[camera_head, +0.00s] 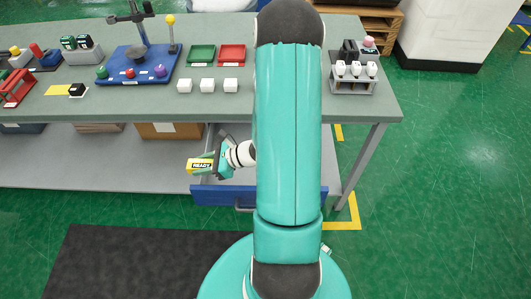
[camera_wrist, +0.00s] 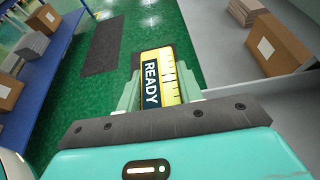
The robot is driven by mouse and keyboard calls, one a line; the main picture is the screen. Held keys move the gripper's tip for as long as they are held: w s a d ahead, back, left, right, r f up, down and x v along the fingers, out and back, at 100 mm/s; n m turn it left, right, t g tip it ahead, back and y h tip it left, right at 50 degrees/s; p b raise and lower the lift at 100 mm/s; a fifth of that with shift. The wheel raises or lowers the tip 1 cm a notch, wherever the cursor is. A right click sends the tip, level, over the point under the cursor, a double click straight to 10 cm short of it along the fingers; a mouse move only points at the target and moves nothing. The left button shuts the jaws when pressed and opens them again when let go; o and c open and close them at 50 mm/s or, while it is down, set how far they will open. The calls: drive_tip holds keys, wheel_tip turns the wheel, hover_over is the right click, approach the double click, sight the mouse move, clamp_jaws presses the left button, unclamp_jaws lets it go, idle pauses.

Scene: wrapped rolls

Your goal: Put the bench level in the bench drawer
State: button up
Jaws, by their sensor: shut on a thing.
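The bench level (camera_head: 201,164) is a yellow bar with a dark label reading READY. It also shows in the wrist view (camera_wrist: 163,76), between the two pale green fingers. My gripper (camera_head: 212,163) is shut on it. The bench drawer (camera_head: 222,195) has a blue front and a grey inside, and is pulled out below the bench top. In the head view the level overlaps the drawer's left edge; I cannot tell its height above it. My arm hides much of the drawer.
The bench top (camera_head: 140,105) carries a blue tray (camera_head: 130,72), green (camera_head: 202,55) and red (camera_head: 232,55) trays, white cubes (camera_head: 208,85) and a rack (camera_head: 352,75). A cardboard box (camera_head: 170,130) sits on the lower shelf. A dark mat (camera_head: 130,262) lies on the green floor.

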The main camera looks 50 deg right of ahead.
drive_tip(key=shift+s+r, duration=0.1)
drive_tip(key=shift+s, duration=0.35)
drive_tip(key=shift+d, duration=0.3)
drive_tip(key=d+f, duration=0.4)
drive_tip(key=d, duration=0.3)
hover_over(242, 168)
drive_tip(key=f, duration=0.5)
drive_tip(key=shift+w+a+f, duration=0.1)
drive_tip(key=shift+a+f, duration=0.05)
drive_tip(key=shift+a, duration=0.25)
drive_tip(key=shift+d+f, duration=0.2)
drive_tip(key=shift+f, duration=0.05)
drive_tip(key=shift+d+f, duration=0.1)
drive_tip(key=shift+f, duration=1.5)
drive_tip(key=shift+f, duration=0.2)
drive_tip(key=o, duration=1.1)
drive_tip(key=shift+c, duration=0.2)
